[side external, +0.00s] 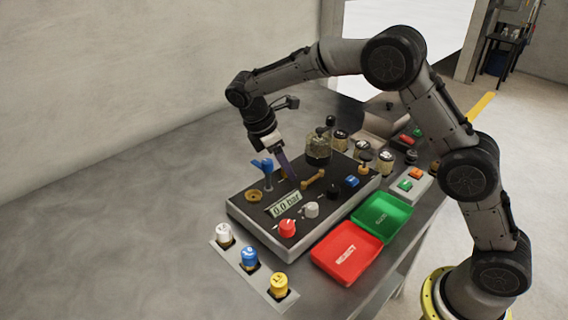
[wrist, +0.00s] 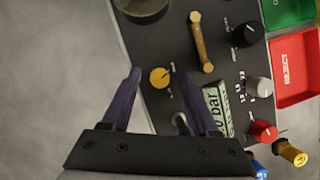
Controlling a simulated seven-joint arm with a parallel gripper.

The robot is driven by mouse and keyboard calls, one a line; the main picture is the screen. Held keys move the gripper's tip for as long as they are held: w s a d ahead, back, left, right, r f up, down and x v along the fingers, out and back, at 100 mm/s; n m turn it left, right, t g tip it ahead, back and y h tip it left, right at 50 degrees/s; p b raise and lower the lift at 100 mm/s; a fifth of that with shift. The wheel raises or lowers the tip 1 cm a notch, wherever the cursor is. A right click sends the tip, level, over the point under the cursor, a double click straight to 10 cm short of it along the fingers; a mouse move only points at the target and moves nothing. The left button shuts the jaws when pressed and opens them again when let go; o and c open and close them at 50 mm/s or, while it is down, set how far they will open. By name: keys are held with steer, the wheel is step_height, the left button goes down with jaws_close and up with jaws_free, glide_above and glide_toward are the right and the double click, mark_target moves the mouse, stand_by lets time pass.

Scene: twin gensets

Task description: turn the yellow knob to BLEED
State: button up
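The yellow knob (wrist: 159,78) is a small round knob on the dark panel (wrist: 150,40), with a pale pointer mark and tiny labels that I cannot read. In the wrist view it lies between the tips of my gripper (wrist: 161,74), with a gap on both sides. My gripper is open, its purple fingers pointing down at the panel. In the side view my gripper (side external: 287,165) is low over the panel, and its fingers mostly hide the knob. I cannot tell how far the tips are above the panel.
A brass lever (wrist: 201,42) stands close to the right finger. The display (side external: 286,205) reads 0.0 bar. A blue handle (side external: 263,165) rises beside my gripper. Red (side external: 288,228), grey (side external: 312,210) and black (side external: 333,192) knobs sit nearby. A red tray (side external: 346,252) and green tray (side external: 382,216) lie in front.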

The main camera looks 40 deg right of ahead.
jaws_close()
steer(key=shift+m, duration=0.5)
steer(key=m, duration=0.2)
steer(key=m+g+y, duration=0.1)
steer(key=shift+w+m+g, duration=0.15)
steer(key=shift+m+g, duration=0.15)
steer(key=shift+m, duration=0.1)
steer(key=m+g+y, duration=0.1)
steer(key=m, duration=0.3)
steer(key=shift+d+m, duration=0.15)
steer(key=shift+m, duration=0.15)
steer(key=m+y, duration=0.2)
steer(key=m, duration=0.2)
steer(key=shift+w+d, duration=0.1)
steer(key=shift+d, duration=0.05)
steer(key=shift+d+m+y, duration=0.1)
steer(key=shift+m+y, duration=0.7)
steer(key=shift+m, duration=1.4)
steer(key=shift+o, duration=0.4)
jaws_free()
